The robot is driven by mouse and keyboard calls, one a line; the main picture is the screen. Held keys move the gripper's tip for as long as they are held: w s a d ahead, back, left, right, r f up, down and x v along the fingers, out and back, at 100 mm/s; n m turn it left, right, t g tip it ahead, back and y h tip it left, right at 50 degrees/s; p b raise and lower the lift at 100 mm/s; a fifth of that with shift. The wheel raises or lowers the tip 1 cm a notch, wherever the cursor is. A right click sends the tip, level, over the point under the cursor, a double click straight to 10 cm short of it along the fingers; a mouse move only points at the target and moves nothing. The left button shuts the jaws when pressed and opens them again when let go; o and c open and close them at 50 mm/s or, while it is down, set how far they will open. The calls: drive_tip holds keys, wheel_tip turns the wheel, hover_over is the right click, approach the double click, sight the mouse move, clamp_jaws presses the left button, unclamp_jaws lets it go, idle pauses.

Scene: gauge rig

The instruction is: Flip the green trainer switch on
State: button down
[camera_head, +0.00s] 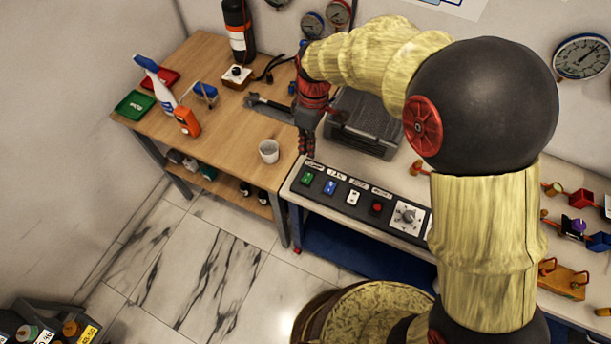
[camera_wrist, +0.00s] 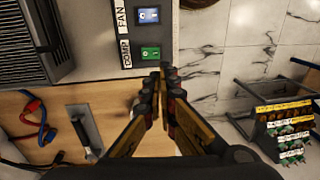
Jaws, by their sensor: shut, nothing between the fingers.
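The green switch (camera_head: 307,178) is at the left end of a black switch panel (camera_head: 330,204). My gripper (camera_head: 306,152) is shut and empty, pointing down near the panel's left end. In the wrist view my gripper's fingertips (camera_wrist: 162,74) are together just below the green switch in the picture, seemingly apart from it.
A blue switch (camera_head: 330,187), a white switch (camera_head: 353,197) and a red button (camera_head: 377,207) follow along the panel, then a dial (camera_head: 407,217). A white cup (camera_head: 268,151) stands on the wooden table left of the panel. A grey ribbed box (camera_head: 362,125) stands behind.

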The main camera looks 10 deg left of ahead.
sight(306, 180)
drive_tip(key=f, duration=0.4)
drive_tip(key=s+f+b, duration=0.1)
drive_tip(key=f, duration=0.4)
drive_tip(key=f+b, duration=0.1)
drive_tip(key=f, duration=0.4)
drive_tip(key=shift+s+a, duration=0.25)
drive_tip(key=shift+s, duration=0.05)
drive_tip(key=shift+s+f, duration=0.2)
drive_tip(key=shift+f, duration=0.2)
drive_tip(key=shift+w+r, duration=0.1)
drive_tip(key=shift+w, duration=0.05)
drive_tip(key=shift+w+d+r, duration=0.15)
drive_tip(key=shift+w+r, duration=0.1)
drive_tip(key=shift+w, duration=0.35)
wheel_tip(306, 180, up, 14)
drive_tip(key=s+p, duration=0.1)
drive_tip(key=p, duration=0.2)
drive_tip(key=shift+s+a+p, duration=0.2)
drive_tip(key=shift+s+p, duration=0.15)
